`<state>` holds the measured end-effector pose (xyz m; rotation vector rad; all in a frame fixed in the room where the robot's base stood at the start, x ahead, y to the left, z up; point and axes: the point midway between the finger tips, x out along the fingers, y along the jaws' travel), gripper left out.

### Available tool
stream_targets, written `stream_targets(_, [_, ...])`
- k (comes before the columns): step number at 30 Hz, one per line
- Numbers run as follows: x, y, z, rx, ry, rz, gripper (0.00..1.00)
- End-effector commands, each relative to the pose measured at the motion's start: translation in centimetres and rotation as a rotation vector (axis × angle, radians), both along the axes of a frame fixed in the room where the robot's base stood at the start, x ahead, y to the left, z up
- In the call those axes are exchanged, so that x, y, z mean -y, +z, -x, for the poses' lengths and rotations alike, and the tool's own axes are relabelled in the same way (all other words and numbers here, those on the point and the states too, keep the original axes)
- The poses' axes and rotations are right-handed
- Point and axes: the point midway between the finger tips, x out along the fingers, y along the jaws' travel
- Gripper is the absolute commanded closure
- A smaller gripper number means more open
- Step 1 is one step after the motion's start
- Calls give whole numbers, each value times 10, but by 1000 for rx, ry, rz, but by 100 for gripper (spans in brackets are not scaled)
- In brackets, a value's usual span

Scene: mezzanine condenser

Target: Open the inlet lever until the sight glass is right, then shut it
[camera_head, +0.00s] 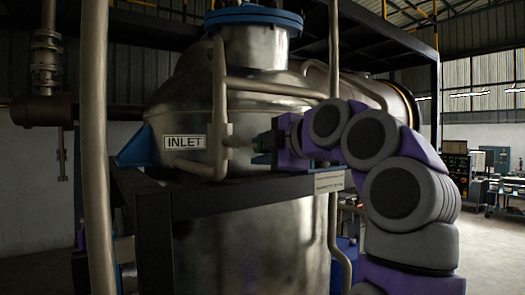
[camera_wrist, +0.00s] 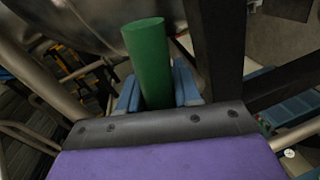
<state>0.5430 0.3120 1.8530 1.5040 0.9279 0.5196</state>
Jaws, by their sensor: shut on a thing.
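The green inlet lever handle (camera_wrist: 147,45) stands between the blue fingers of my gripper (camera_wrist: 158,88) in the wrist view. My gripper is shut on it. In the head view my gripper (camera_head: 270,142) is at the pipe fitting (camera_head: 232,142) just right of the white INLET label (camera_head: 184,142). Only a little of the green handle shows there, pointing right from the fitting. I cannot make out a sight glass or its level in either view.
A large metal vessel (camera_head: 255,235) with a blue top flange (camera_head: 254,15) stands behind the fitting. A dark frame beam (camera_head: 245,193) runs below my gripper. A vertical pipe (camera_head: 97,150) stands at the left. Open floor and workbenches lie at the far right.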

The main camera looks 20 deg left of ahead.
Motion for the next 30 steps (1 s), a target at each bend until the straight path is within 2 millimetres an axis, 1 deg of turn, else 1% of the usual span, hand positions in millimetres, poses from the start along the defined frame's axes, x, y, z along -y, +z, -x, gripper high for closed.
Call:
stream_targets(3, [1, 7, -2, 48, -2, 37, 100])
stream_targets(12, [1, 12, -1, 130, 1, 102, 100])
stream_targets(28, [0, 13, -1, 143, 1, 114, 100])
stream_targets(29, [0, 13, -1, 143, 2, 114, 64])
stream_targets(30, [0, 13, 0, 143, 2, 114, 60])
